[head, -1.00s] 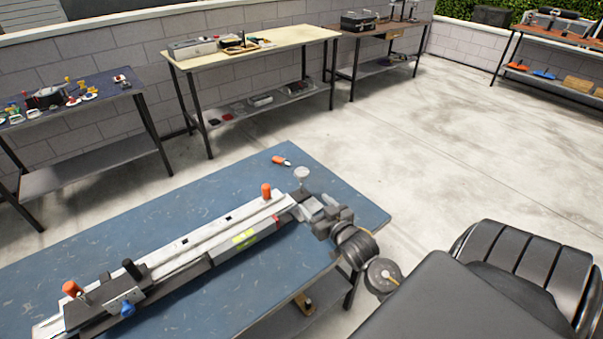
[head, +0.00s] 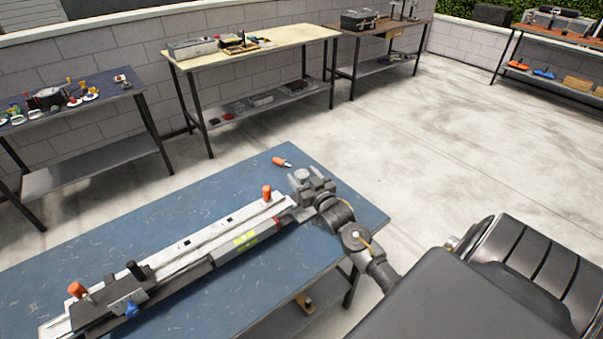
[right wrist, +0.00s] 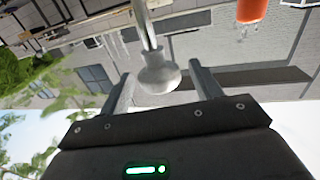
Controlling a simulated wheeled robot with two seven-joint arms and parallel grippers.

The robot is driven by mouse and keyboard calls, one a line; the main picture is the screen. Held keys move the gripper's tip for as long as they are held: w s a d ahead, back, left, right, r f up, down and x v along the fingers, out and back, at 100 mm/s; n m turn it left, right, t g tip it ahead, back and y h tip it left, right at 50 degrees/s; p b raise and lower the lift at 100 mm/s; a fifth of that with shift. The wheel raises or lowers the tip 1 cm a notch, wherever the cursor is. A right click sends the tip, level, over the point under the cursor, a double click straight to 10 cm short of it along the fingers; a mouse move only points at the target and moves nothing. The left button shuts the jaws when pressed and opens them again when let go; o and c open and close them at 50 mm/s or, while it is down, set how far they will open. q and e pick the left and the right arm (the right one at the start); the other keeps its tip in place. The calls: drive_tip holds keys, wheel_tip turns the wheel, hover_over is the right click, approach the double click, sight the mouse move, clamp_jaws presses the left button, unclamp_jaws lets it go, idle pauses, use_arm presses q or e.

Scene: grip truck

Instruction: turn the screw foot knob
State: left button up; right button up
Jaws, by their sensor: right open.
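The screw foot knob (right wrist: 158,72) is a pale grey, flared foot on a thin rod. In the right wrist view it sits between the two fingers of my right gripper (right wrist: 163,92), with gaps visible on both sides. In the head view the right gripper (head: 305,180) is at the far right end of the long rail tool (head: 190,258), and only a little of the knob (head: 301,174) shows there. The right gripper is open. My left gripper is not in view.
The rail tool lies on a blue table (head: 140,235) and carries orange handles (head: 266,192) and a blue knob (head: 131,309). A loose orange-handled item (head: 281,161) lies behind the gripper. Other benches stand by the wall, with open floor (head: 450,150) at the right.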

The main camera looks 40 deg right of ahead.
drive_tip(key=shift+w+d, duration=0.1)
drive_tip(key=shift+w, duration=0.5)
drive_tip(key=c, duration=1)
drive_tip(key=shift+o, duration=0.2)
drive_tip(key=shift+r+m+h+p, duration=0.15)
drive_tip(key=shift+m+h+p, duration=0.25)
drive_tip(key=shift+m+h, duration=0.3)
drive_tip(key=shift+m+g+h, duration=0.9)
drive_tip(key=shift+m+h, duration=0.2)
drive_tip(key=shift+h, duration=0.9)
drive_tip(key=o, duration=1)
drive_tip(key=shift+c, duration=0.2)
